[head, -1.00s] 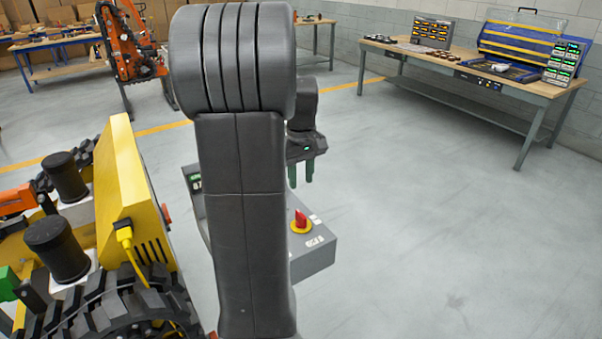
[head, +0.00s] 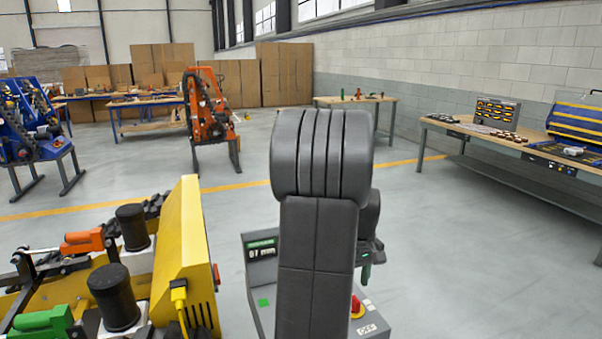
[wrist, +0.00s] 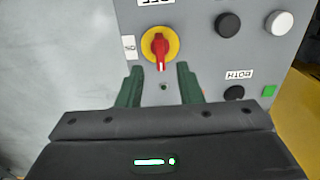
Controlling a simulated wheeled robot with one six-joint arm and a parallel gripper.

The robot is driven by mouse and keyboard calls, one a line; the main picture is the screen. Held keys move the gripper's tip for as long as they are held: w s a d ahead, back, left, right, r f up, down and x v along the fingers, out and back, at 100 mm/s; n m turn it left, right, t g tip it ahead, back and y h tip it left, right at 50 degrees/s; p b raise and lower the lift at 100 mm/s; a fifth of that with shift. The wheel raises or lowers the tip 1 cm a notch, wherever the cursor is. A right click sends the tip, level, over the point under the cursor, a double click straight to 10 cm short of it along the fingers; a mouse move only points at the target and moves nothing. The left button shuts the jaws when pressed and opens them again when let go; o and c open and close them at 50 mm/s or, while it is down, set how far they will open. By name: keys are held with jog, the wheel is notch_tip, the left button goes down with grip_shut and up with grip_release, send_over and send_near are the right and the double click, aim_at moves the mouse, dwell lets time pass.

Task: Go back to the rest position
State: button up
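My gripper (head: 366,272) shows in the head view behind my arm, partly hidden by it, pointing down over a grey control box (head: 260,262). In the wrist view my gripper (wrist: 160,85) has its two green fingers apart with nothing held between them. The red rotary switch on a yellow disc (wrist: 160,46) lies just beyond the fingertips in that view. In the head view the same switch (head: 357,308) is at the box's right side, below the gripper. I cannot tell the exact gap between fingers and panel.
A workbench (head: 500,140) is at the right, an orange machine (head: 207,115) behind. Open floor lies between.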

notch_tip(320, 180, down, 6)
jog(key=shift+f, duration=0.1)
jog(key=shift+m, duration=0.4)
